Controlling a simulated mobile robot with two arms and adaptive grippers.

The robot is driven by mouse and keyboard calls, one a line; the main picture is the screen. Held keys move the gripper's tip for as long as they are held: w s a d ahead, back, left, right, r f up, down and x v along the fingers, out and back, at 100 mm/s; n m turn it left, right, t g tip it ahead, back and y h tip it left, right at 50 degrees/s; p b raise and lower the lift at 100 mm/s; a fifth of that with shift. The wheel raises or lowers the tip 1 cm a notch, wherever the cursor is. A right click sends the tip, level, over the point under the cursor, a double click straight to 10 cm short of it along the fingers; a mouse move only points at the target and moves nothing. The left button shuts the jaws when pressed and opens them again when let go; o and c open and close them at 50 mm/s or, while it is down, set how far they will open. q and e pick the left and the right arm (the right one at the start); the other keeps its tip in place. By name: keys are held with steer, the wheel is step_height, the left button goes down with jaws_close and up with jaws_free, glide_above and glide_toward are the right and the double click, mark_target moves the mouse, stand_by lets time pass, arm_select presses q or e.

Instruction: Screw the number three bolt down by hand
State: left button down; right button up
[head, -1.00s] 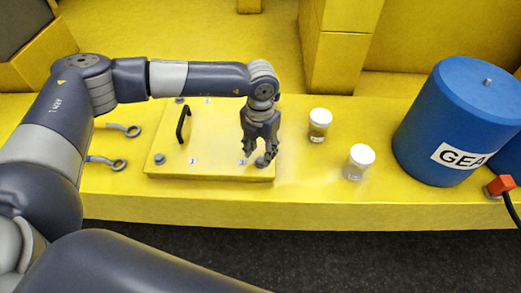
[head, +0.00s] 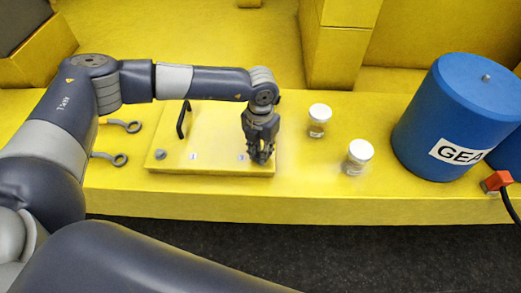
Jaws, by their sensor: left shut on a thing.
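A yellow cover plate (head: 215,135) with a black handle (head: 183,119) lies on the yellow bench. My left gripper (head: 262,159) points down at the plate's front right corner. It is shut on the bolt there, which the fingers almost fully hide. A small white number label (head: 241,157) sits just left of the fingers, too small to read surely. Another dark bolt (head: 160,154) stands at the front left corner, with a second white label (head: 193,156) to its right. The plate's back corners are hidden behind my left arm. My right gripper is not in view.
Two ring-ended tools (head: 121,159) lie left of the plate. Two white-lidded jars (head: 319,119) (head: 359,156) stand to its right. A large blue cylinder (head: 440,115) marked "GEA" and a red-ended black hose (head: 495,181) are further right. Bare bench lies between plate and jars.

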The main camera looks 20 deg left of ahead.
arm_select(q)
steer(key=shift+f+m+b, duration=0.15)
steer(key=shift+m+b, duration=0.15)
steer(key=shift+b, duration=0.25)
steer(key=m+b, duration=0.8)
steer(key=b, duration=0.4)
steer(key=shift+w+f, duration=0.1)
steer(key=shift+r+m+b, duration=0.2)
steer(key=shift+m+b, duration=0.5)
steer(key=shift+b, duration=0.05)
steer(key=shift+r+m+b, duration=0.15)
steer(key=shift+m+b, duration=0.55)
steer(key=c, duration=1.7)
jaws_free()
steer(key=shift+o, duration=1.3)
steer(key=shift+r, duration=0.1)
step_height(320, 180, up, 12)
